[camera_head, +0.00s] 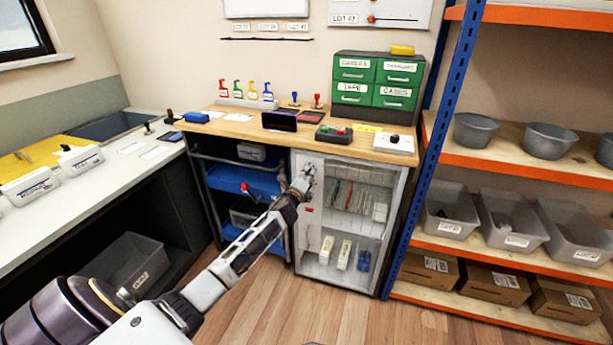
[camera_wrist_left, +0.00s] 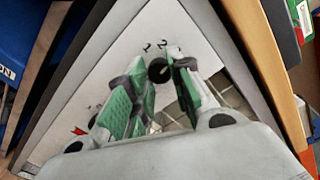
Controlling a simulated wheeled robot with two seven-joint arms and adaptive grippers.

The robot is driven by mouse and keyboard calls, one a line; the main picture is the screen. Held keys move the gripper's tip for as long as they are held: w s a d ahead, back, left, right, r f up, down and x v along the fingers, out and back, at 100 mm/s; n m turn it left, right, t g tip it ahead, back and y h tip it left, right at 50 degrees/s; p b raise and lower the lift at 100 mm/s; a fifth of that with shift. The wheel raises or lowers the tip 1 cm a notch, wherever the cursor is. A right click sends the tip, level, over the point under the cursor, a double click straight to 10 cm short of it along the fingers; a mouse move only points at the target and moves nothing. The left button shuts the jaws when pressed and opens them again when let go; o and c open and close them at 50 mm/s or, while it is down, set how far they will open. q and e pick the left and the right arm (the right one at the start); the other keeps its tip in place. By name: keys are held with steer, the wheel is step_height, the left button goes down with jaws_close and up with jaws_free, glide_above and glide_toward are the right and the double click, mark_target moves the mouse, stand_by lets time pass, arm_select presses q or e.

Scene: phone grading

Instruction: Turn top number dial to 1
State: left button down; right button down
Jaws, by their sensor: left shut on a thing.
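The white cabinet (camera_head: 300,245) with a clear front stands under the wooden worktop. A round black number dial (camera_wrist_left: 158,70) sits on its pale panel, with small printed digits beside it in the left wrist view. My left gripper (camera_head: 305,182) reaches the upper left part of the cabinet front, and hides the dial in the head view. In the left wrist view the green-padded fingers of the left gripper (camera_wrist_left: 157,68) are closed around the dial. The dial's exact setting cannot be read. My right gripper is not in view.
A red mark (camera_wrist_left: 79,131) shows lower on the panel. The worktop (camera_head: 235,130) above holds a purple-black device (camera_head: 279,121) and a white box with a black knob (camera_head: 393,144). Blue drawers (camera_head: 245,180) stand left, and a blue-orange shelf (camera_head: 520,165) stands right. The floor in front is clear.

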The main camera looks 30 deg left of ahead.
arm_select(q)
steer(key=n, duration=0.3)
steer(key=shift+n+p, duration=0.3)
steer(key=shift+p, duration=0.05)
steer(key=n, duration=0.2)
steer(key=shift+n+p, duration=0.4)
steer(key=n+p, duration=0.2)
steer(key=n, duration=0.4)
steer(key=shift+h, duration=0.3)
steer(key=shift+a+n+p, duration=0.1)
steer(key=shift+n+p, duration=0.55)
steer(key=shift+n, duration=0.25)
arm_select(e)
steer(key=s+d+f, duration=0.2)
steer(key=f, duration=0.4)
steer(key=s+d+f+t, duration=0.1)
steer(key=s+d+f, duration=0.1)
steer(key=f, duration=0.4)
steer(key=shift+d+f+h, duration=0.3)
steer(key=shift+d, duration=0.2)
arm_select(q)
steer(key=c, duration=1.2)
jaws_free()
steer(key=shift+c, duration=0.2)
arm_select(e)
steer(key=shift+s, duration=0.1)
arm_select(q)
steer(key=shift+s, duration=0.2)
